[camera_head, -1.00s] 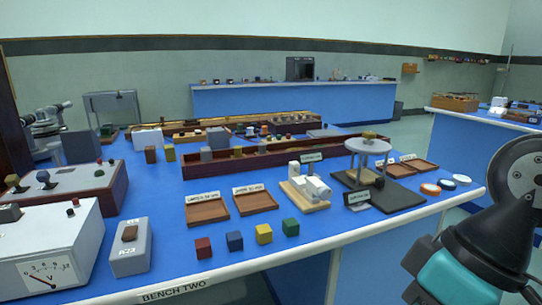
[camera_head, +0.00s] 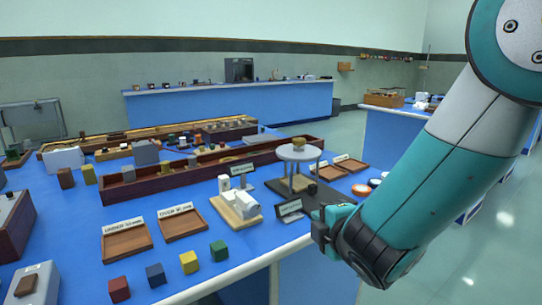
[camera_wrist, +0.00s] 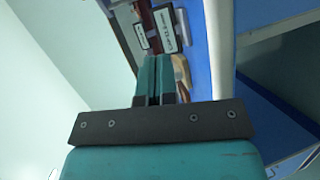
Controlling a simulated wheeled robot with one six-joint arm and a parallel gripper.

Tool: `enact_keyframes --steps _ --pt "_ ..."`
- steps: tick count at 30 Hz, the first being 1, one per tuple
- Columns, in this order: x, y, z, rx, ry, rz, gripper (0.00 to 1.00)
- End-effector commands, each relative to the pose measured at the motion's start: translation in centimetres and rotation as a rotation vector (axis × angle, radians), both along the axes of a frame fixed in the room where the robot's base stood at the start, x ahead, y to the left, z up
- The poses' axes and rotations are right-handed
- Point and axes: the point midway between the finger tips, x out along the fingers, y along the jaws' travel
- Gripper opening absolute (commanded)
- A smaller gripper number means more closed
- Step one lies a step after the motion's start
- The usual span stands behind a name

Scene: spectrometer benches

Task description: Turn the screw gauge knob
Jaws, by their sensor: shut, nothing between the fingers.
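The likely screw gauge is a white device (camera_head: 244,204) on a small wooden base (camera_head: 228,216) near the front of the blue bench. A label stands behind it, too small to read here, so I cannot be sure, and its knob cannot be made out. My gripper (camera_head: 322,226) is over the bench's front edge, right of the device and apart from it. In the wrist view my gripper (camera_wrist: 153,80) is shut with its fingers together and nothing between them. The wrist view shows labels and part of the bench beyond the fingers, tilted.
A round grey table on legs (camera_head: 299,152) stands behind my gripper on a dark base, with a label (camera_head: 289,208) in front. Colored cubes (camera_head: 189,262) line the front edge. Wooden trays (camera_head: 127,241) lie to the left. A long wooden box (camera_head: 190,177) runs behind.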

Motion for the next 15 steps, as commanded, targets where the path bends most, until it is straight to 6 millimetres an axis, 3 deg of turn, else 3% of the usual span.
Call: enact_keyframes --steps 6,11,15 --pt "-0.7 5.1 -0.1 -0.326 -0.377 0.290 0.00" --pt "-1.2 6.6 0.0 -0.400 -0.478 0.368 0.00" --pt "-0.5 7.2 0.4 -0.405 -0.486 0.373 0.00"
